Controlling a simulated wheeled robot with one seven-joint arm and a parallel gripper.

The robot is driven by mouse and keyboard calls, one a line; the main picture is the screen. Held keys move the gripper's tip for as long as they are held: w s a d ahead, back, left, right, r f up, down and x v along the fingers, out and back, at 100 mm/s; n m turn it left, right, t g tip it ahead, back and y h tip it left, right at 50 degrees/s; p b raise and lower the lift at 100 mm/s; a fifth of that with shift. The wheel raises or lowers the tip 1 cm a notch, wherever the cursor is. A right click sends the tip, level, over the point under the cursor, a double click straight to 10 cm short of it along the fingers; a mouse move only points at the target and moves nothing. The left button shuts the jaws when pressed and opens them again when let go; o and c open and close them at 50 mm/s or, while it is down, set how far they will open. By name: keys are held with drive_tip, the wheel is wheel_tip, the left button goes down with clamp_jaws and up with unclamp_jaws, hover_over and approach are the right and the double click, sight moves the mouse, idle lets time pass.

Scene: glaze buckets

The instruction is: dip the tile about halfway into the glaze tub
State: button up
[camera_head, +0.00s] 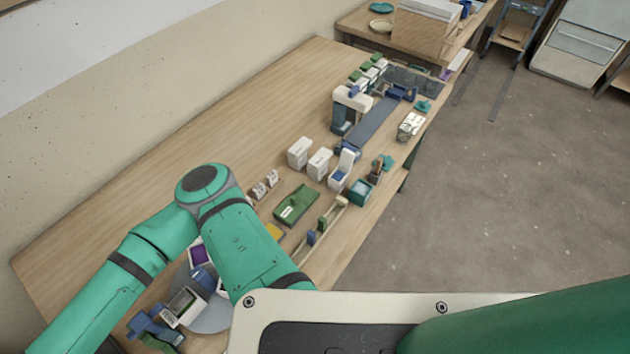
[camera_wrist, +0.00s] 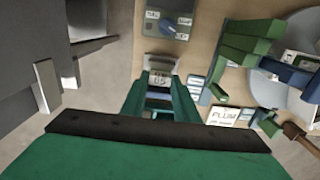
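In the wrist view the two green fingers of my gripper (camera_wrist: 160,77) reach forward with a gap between them. A small pale piece marked with dark characters (camera_wrist: 158,80) shows between the tips, with a grey-white block (camera_wrist: 160,61) just beyond. I cannot tell whether the fingers grip it or whether it is the tile. A white label reading PLUM (camera_wrist: 222,115) lies right of the fingers. In the head view a white tub with purple inside (camera_head: 199,253) stands beside my arm. My gripper is hidden there.
A round grey disc (camera_head: 212,316) carries white and blue containers near my arm. A green tray (camera_head: 296,206), white tubs (camera_head: 301,151) and a blue-white stand (camera_head: 342,110) are further along the table. The table's left side (camera_head: 200,150) is clear.

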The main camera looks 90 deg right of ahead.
drive_tip(key=shift+w+r, duration=0.1)
drive_tip(key=shift+r, duration=3.65)
drive_tip(key=shift+r, duration=0.15)
